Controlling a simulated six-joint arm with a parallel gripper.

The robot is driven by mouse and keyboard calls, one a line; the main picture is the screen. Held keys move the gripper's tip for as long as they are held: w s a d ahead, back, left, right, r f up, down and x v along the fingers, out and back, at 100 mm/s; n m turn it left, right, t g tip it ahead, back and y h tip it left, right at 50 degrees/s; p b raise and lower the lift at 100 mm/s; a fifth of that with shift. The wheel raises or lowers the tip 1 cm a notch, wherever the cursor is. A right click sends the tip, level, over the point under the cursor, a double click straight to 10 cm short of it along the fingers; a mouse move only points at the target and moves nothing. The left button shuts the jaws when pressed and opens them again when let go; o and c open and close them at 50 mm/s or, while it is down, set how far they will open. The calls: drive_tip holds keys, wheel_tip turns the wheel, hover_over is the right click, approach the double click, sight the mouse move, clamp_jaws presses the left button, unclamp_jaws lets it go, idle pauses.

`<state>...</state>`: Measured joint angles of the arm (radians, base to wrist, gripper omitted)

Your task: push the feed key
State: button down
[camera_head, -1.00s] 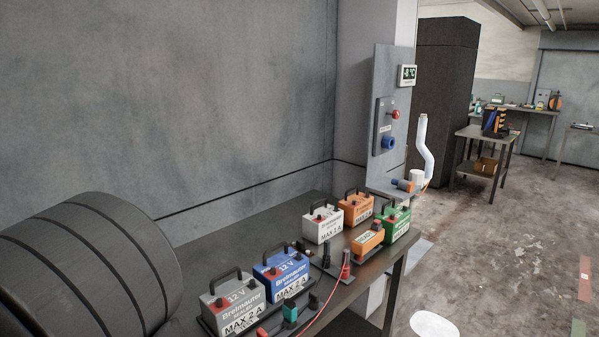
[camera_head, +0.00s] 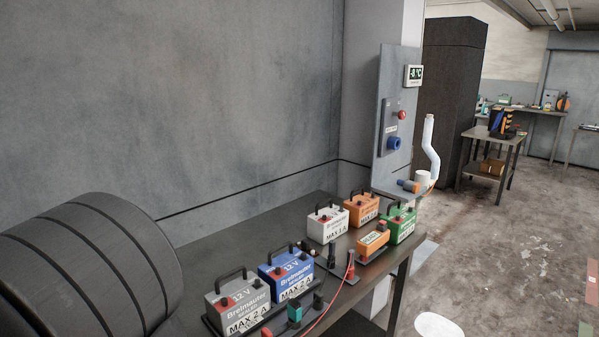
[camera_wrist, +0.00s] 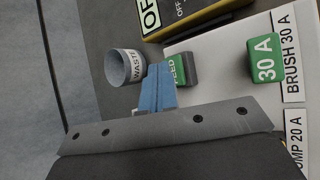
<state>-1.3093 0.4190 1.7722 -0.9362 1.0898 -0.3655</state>
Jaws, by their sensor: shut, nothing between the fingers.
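The feed key (camera_wrist: 188,68) is a small block with a green face lettered FEED and a dark grey side. It shows in the wrist view just right of my gripper's blue fingertips (camera_wrist: 158,88). The fingers are together and empty. They overlap the left edge of the key's green face in the picture, and I cannot tell whether they touch it. I cannot make out the key or the gripper in the head view.
In the wrist view, a grey cup lettered WASTE (camera_wrist: 128,66) stands left of the fingers. A green 30 A block (camera_wrist: 264,59) sits to the right on a white plate. In the head view, several batteries, including a blue one (camera_head: 286,273), stand on the dark bench.

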drive_tip(key=shift+f, duration=0.5)
idle(0.3)
drive_tip(key=shift+r, duration=1)
drive_tip(key=shift+r, duration=3)
